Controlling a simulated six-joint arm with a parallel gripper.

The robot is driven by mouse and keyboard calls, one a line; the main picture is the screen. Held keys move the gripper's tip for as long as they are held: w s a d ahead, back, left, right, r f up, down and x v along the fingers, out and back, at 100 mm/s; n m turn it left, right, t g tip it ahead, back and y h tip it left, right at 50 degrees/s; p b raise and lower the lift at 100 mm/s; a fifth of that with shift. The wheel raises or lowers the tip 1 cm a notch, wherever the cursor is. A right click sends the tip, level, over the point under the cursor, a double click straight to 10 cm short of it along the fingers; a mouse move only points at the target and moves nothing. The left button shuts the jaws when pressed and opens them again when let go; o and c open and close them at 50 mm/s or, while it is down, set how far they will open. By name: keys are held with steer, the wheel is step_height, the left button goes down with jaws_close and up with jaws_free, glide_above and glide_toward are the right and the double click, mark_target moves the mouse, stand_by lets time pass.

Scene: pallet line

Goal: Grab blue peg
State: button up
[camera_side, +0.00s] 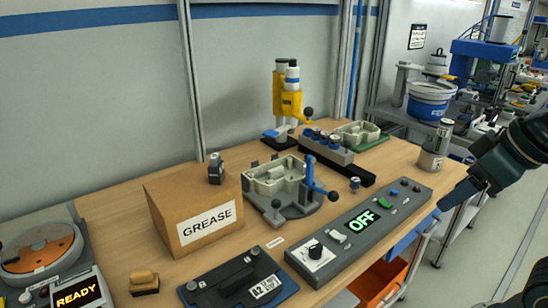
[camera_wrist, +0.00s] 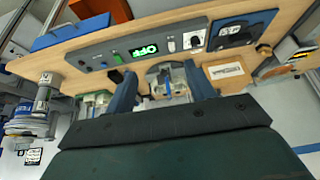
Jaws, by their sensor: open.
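Several dark pegs with blue parts stand in a grey rack (camera_side: 327,148) on the bench in the side view. A single small peg, dark with a bluish body (camera_side: 355,184), stands apart on the bench in front of the rack. My gripper (camera_side: 445,205) is at the right edge of the side view, in the air past the bench's right end and away from the pegs. In the wrist view my gripper (camera_wrist: 160,80) shows two blue fingers spread apart with nothing held between them. I cannot clearly make out the pegs in the wrist view.
A grey fixture with a pale casting (camera_side: 275,180) and blue clamp stands mid-bench. The control panel reading OFF (camera_side: 360,222) lies along the front edge. A GREASE box (camera_side: 190,205) is left, a yellow press (camera_side: 290,95) behind, a metal canister (camera_side: 432,160) at the right end.

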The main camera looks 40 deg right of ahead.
steer(key=shift+w+r, duration=0.1)
steer(key=w, duration=0.1)
steer(key=m+g, duration=0.6)
steer(key=m, duration=1.2)
glide_above(356, 179)
step_height(356, 179, down, 10)
steer(key=shift+f, duration=4.3)
steer(key=shift+f, duration=0.1)
